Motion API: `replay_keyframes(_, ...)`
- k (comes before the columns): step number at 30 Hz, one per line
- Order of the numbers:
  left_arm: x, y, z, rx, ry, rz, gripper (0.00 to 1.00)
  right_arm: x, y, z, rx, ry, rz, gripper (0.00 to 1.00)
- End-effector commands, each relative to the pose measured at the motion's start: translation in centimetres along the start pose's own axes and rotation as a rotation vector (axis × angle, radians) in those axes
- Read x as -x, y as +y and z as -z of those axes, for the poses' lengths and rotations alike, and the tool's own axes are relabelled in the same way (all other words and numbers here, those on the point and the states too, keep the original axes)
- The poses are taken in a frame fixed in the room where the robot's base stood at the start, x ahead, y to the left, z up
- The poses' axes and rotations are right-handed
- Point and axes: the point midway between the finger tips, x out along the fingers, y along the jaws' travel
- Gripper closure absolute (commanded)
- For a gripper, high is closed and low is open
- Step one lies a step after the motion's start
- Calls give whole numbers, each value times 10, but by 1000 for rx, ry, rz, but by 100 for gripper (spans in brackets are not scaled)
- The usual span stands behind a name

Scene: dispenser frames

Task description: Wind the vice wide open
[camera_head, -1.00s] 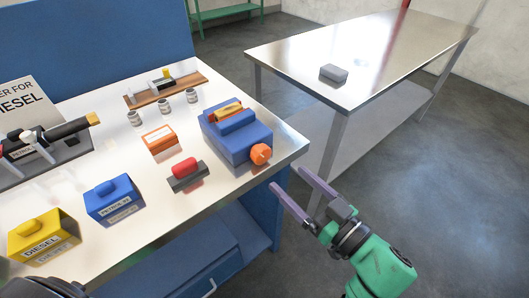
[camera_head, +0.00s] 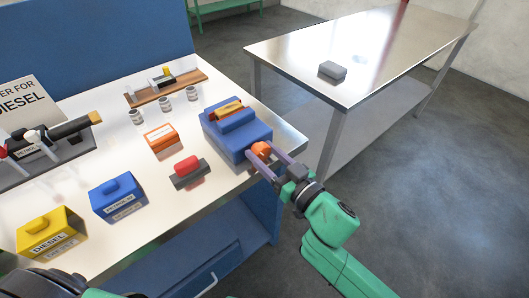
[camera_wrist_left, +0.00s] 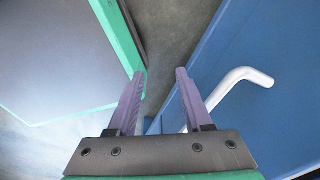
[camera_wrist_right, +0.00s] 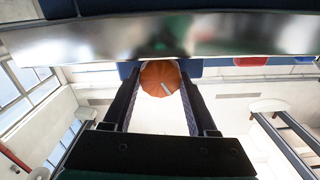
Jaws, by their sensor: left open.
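The blue vice (camera_head: 238,138) stands at the right end of the bench, with a brass-coloured piece (camera_head: 229,109) on its top. Its orange knob (camera_head: 261,149) faces the bench's front right corner. My right gripper (camera_head: 259,152) is open, its fingers on either side of the knob. In the right wrist view the knob (camera_wrist_right: 160,78) sits between the fingertips, with a pale mark on its face; I cannot tell whether the fingers touch it. My left gripper (camera_wrist_left: 160,72) is open and empty beside the blue bench front and its pale handle (camera_wrist_left: 238,84).
A red-topped block (camera_head: 188,171), an orange box (camera_head: 160,138), a blue box (camera_head: 118,198) and a yellow diesel box (camera_head: 50,232) stand on the bench. Small jars (camera_head: 164,103) and a wooden rack (camera_head: 168,89) are behind. A steel table (camera_head: 400,45) holds a grey block (camera_head: 332,70).

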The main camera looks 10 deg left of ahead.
Motion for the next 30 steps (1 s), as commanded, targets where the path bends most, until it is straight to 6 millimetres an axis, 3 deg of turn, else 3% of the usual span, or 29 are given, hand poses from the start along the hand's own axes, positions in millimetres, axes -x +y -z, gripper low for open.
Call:
replay_keyframes(11, 5, -1, 2, 0, 3, 1, 50, 0, -1, 1, 78, 0, 1, 97)
replay_keyframes(30, 18, -1, 4, -2, 4, 0, 50, 0, -2, 0, 516, 1, -1, 97)
